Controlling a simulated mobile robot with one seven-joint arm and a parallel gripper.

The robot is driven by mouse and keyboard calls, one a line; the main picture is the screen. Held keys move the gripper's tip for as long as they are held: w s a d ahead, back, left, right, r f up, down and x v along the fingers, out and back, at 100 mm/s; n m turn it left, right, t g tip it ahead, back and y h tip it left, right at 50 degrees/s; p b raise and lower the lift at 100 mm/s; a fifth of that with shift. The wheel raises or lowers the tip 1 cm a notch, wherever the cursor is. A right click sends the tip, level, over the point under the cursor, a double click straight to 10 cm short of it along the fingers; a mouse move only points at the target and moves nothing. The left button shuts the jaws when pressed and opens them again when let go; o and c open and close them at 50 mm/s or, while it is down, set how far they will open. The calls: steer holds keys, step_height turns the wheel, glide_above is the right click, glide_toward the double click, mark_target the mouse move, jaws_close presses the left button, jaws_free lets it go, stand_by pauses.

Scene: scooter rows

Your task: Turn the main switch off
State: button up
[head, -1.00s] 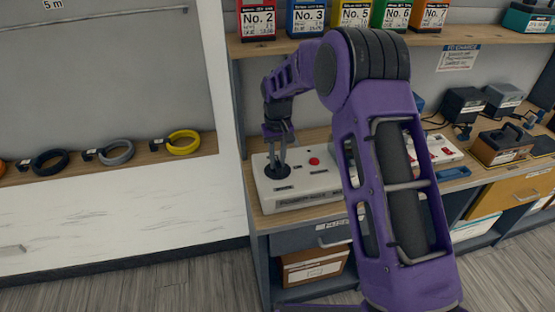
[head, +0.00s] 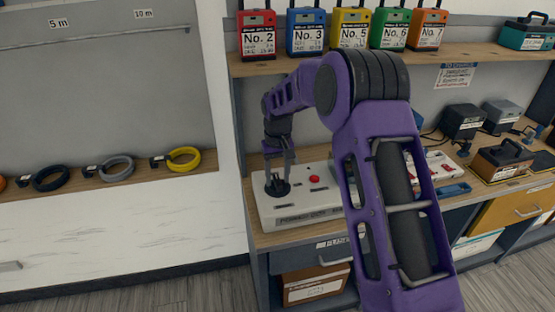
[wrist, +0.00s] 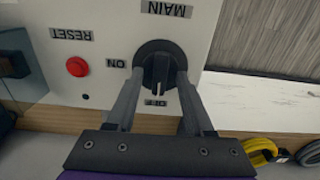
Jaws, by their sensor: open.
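The main switch is a round black rotary knob (wrist: 154,57) on a pale control box (wrist: 106,20). In the wrist view its grip bar stands upright in the picture, with a white mark at the end by the OFF label (wrist: 155,102). The ON label (wrist: 117,62) is to the left, the MAIN label (wrist: 167,8) above. My gripper (wrist: 160,76) is open, one finger on each side of the grip bar; I cannot tell whether they touch it. In the head view my gripper (head: 279,182) points down at the knob on the box (head: 325,201).
A red RESET button (wrist: 77,67) sits beside the switch. Chargers (head: 463,121) stand to the right on the bench. Numbered batteries (head: 305,32) line the shelf above. Coiled cables (head: 183,159) lie on the left ledge.

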mark_target(278, 180)
step_height(278, 180, up, 17)
steer(key=shift+p, duration=0.3)
stand_by(0.3)
